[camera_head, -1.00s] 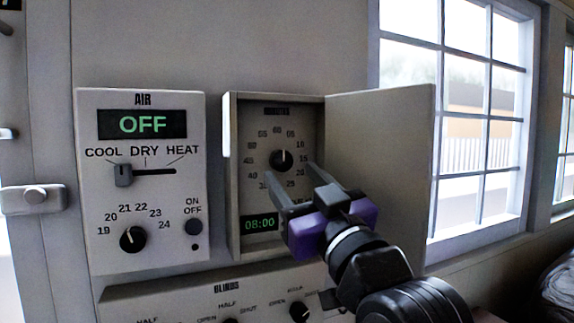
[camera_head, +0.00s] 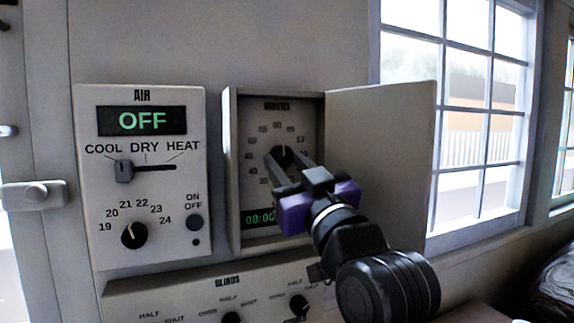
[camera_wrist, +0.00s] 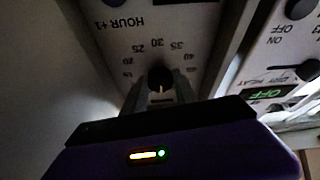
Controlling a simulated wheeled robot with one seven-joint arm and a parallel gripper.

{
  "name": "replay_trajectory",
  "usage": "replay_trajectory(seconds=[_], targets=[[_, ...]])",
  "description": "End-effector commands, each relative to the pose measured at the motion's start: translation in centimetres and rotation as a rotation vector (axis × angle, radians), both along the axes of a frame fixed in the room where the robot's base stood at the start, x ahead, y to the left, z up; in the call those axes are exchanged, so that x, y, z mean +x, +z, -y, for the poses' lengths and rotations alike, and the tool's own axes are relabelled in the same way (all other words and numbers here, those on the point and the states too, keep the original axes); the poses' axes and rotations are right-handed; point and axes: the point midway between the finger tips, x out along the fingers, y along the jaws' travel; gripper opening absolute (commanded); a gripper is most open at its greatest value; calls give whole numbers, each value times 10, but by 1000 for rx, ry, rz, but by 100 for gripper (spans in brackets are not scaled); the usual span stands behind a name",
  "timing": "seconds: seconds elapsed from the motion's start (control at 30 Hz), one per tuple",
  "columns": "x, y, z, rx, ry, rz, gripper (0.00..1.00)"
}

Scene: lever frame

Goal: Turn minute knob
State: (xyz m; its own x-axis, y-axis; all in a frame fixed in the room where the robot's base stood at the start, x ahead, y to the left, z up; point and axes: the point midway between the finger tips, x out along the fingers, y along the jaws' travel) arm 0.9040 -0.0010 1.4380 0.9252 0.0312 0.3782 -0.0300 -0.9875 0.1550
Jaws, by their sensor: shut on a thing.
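The minute knob (camera_head: 284,151) is a round black dial with a light pointer mark on the MINUTES panel (camera_head: 258,175) inside an open box. In the head view its mark points about straight up. My gripper (camera_head: 284,160) has its two grey fingers on either side of the knob and is shut on it. The wrist view shows the knob (camera_wrist: 160,75) upside down between the fingers, partly hidden by them. The green display (camera_head: 258,219) reads 08:00, partly covered by my gripper.
The box's door (camera_head: 380,170) stands open on the right of the panel. The AIR panel (camera_head: 148,258) is to the left, with its display reading OFF. The BLINDS panel (camera_head: 190,290) is below. A barred window (camera_head: 460,110) is at the right.

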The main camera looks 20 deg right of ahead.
Motion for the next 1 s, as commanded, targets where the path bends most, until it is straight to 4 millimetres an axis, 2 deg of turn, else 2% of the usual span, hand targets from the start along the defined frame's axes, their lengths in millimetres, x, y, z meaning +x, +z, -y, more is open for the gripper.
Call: replay_trajectory(seconds=[0.37, 1.0], targets=[[0, 0, -3, 111, 2, -1, 0], [0, 1, -10, 689, 3, -1, 0]])
